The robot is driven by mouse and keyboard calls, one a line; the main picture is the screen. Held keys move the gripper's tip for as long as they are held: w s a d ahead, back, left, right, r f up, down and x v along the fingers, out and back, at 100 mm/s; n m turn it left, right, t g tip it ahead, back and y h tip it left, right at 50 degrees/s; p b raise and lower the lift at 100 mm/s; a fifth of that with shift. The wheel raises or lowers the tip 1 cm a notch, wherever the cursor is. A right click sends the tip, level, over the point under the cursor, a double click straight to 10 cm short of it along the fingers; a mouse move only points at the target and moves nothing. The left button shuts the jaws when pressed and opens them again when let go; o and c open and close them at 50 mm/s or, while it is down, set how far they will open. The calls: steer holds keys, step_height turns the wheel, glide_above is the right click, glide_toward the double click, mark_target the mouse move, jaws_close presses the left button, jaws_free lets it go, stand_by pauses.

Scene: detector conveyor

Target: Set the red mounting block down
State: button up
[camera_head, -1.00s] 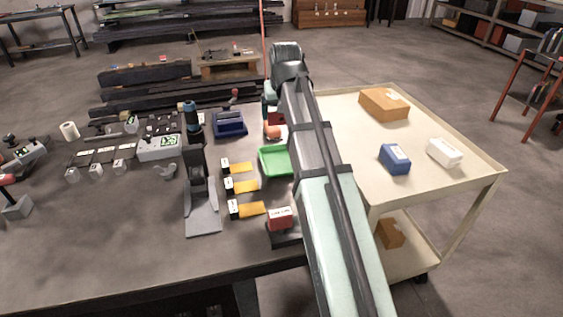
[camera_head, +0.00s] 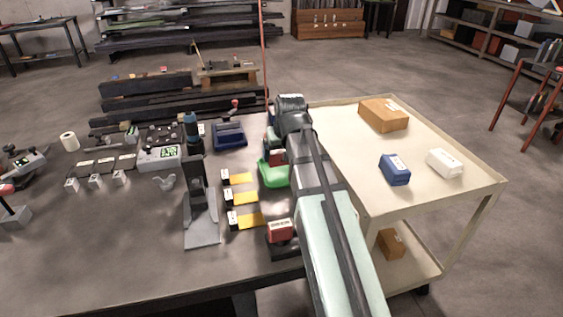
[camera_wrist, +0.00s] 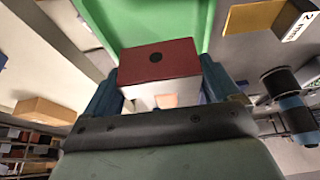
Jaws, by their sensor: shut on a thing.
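The red mounting block (camera_wrist: 158,60) is between the two blue-grey fingers of my gripper (camera_wrist: 160,92) in the wrist view. It has a dark round hole in its red face and a white lower face. My gripper is shut on it. The green tray (camera_wrist: 150,18) lies behind the block in the wrist view. In the head view the block (camera_head: 277,155) shows as a small red patch above the green tray (camera_head: 272,178), beside my arm. My arm hides part of the tray. I cannot tell the gap between block and tray.
Another red block with a white label (camera_head: 280,230) stands on a dark base near the table front. Several yellow strips (camera_head: 240,198) lie left of the tray. A dark upright stand (camera_head: 197,190) is further left. The cream cart (camera_head: 345,125) is on the right.

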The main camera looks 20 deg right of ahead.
mark_target(281, 162)
steer(key=shift+f, duration=1.75)
steer(key=shift+f, duration=0.1)
steer(key=o, duration=1)
steer(key=v, duration=1.2)
